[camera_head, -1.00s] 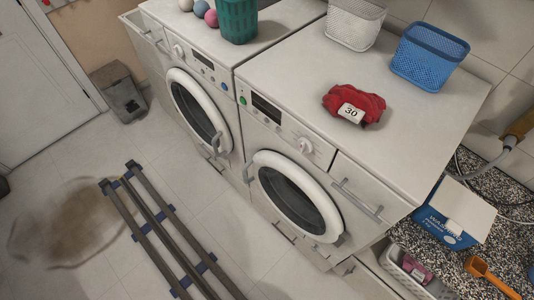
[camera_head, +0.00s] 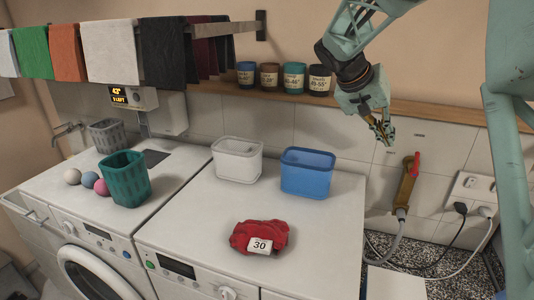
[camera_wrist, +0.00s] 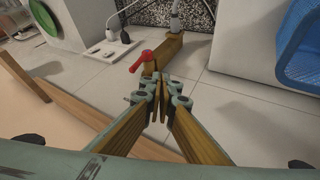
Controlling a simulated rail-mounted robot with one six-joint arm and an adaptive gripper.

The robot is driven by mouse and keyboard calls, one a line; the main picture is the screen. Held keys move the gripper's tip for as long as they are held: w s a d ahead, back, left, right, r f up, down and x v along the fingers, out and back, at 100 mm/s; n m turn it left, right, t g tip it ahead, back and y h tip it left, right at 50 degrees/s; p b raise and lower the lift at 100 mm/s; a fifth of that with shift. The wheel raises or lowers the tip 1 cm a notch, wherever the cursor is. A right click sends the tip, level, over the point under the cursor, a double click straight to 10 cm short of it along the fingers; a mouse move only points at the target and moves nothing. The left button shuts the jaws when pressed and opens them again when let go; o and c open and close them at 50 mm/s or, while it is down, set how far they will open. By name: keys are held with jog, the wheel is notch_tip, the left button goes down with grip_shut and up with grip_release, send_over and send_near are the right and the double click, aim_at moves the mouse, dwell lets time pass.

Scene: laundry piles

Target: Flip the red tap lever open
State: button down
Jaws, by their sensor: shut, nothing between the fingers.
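A brass tap (camera_head: 406,190) is fixed to the tiled wall at the right in the head view, with a grey hose on its lower end. Its red lever (camera_head: 416,164) stands up along the tap's upper right side. In the wrist view the tap (camera_wrist: 172,52) lies just beyond my fingers, with the red lever (camera_wrist: 141,62) sticking out to the left. My gripper (camera_head: 389,142) is shut and empty, above and left of the lever in the head view. In the wrist view my fingertips (camera_wrist: 160,92) appear apart from the lever.
A wooden shelf (camera_head: 440,114) with several labelled jars runs along the wall close to my gripper. A socket plate (camera_head: 470,190) with plugs and cables is right of the tap. A blue basket (camera_head: 307,174), white basket (camera_head: 237,160) and red cloth (camera_head: 258,237) sit on the machine top.

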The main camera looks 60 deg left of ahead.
aim_at(415, 164)
jog(key=w+d+f, duration=0.3)
jog(key=w+f, duration=0.1)
jog(key=w, duration=0.3)
jog(key=shift+d+f+p, duration=0.25)
jog(key=shift+f+p, duration=0.1)
jog(key=shift+f, duration=0.05)
